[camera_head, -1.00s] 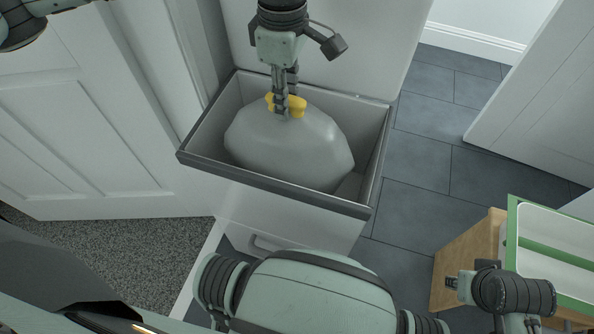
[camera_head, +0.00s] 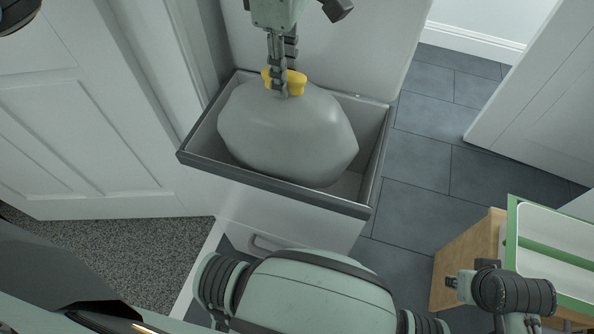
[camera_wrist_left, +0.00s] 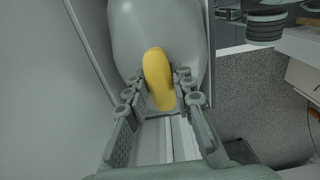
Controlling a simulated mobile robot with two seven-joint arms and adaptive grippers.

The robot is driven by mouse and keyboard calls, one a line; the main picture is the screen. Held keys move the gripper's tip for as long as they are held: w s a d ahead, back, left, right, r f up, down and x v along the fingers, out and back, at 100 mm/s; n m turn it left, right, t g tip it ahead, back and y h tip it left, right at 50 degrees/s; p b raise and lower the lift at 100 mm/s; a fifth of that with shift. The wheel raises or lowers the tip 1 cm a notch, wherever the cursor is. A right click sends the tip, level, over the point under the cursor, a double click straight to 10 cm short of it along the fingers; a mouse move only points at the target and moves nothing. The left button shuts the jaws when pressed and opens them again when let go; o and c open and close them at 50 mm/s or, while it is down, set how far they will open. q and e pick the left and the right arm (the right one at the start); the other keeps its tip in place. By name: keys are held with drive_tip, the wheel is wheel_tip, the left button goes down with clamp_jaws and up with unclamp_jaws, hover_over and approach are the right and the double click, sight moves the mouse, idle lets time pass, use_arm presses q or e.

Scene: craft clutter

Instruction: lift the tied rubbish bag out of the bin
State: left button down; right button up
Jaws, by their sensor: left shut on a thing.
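The grey rubbish bag (camera_head: 290,135) with a yellow tie (camera_head: 298,82) at its top sits inside the open bin drawer (camera_head: 270,190). My left gripper (camera_head: 279,85) comes down from the top of the head view and is shut on the yellow tie. In the left wrist view the yellow tie (camera_wrist_left: 158,78) lies between the fingers, with the bag (camera_wrist_left: 155,30) beyond it. The bag's top bulges up around the drawer's rim level; its lower part is inside the drawer. My right gripper is not clearly in view.
The drawer has a dark rim, and a white door (camera_head: 80,130) stands at its left. Dark tiled floor (camera_head: 420,165) lies to the right. A wooden box with a green-edged top (camera_head: 510,240) stands at the lower right.

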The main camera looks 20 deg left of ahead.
use_arm(q)
drive_tip(key=shift+r, duration=2.5)
wheel_tip(320, 180, up, 8)
drive_tip(key=shift+s, duration=0.15)
drive_tip(key=s+b, duration=0.2)
drive_tip(key=s, duration=2)
drive_tip(key=shift+a+r, duration=0.35)
drive_tip(key=shift+r, duration=0.1)
idle(1.5)
idle(0.3)
